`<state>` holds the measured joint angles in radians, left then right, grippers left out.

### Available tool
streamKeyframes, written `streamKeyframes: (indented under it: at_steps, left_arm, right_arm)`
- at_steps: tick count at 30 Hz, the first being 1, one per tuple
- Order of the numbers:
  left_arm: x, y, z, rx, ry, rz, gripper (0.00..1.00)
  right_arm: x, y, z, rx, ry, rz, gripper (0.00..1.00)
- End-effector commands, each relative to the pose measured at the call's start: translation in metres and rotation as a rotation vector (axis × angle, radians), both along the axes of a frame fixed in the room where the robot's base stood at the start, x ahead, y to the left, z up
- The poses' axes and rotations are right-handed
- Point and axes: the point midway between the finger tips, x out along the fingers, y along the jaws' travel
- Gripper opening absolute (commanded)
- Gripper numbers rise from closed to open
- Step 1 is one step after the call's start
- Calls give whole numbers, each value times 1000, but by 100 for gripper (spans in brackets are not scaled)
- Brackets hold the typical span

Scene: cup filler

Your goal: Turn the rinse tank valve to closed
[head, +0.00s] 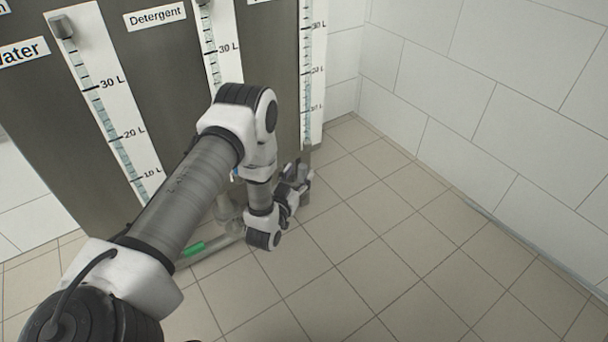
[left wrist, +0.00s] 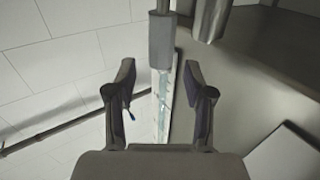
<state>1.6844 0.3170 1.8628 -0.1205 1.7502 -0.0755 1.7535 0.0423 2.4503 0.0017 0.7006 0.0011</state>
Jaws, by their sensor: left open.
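My left gripper (head: 297,185) is low beside the bottom end of the rightmost level gauge (head: 311,75), in front of the dark tanks. It also shows in the left wrist view (left wrist: 158,70), with its two fingers apart and nothing clasped. A grey cylindrical fitting (left wrist: 162,42) on a vertical tube lies just beyond the fingertips, in line with the gap between them. I cannot tell whether it touches them. The rinse tank valve and its handle cannot be made out clearly; my left arm covers part of the low pipework. My right gripper is not in view.
A pipe with a green part (head: 193,249) runs low in front of the tanks. The Detergent label (head: 156,16) marks the middle tank. A white tiled wall (head: 490,90) stands at the right. The tiled floor (head: 370,240) between is clear.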

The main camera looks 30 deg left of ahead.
Motion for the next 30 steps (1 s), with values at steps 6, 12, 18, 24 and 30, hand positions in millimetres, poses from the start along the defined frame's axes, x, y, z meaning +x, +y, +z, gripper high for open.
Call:
streamKeyframes:
  at_steps: [6, 12, 18, 24, 30]
  left_arm:
    - [31, 6, -2, 0, -2, 0, 53]
    - [34, 7, 0, 0, 1, 0, 53]
    - [34, 7, 0, 0, 1, 0, 3]
    - [34, 7, 0, 1, 1, 0, 0]
    - [36, 6, 2, 9, 21, 0, 0]
  right_arm:
    - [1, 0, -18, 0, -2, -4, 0]
    - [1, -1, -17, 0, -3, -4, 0]
    - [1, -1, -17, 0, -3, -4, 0]
    - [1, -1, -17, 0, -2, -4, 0]
    - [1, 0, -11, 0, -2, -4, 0]
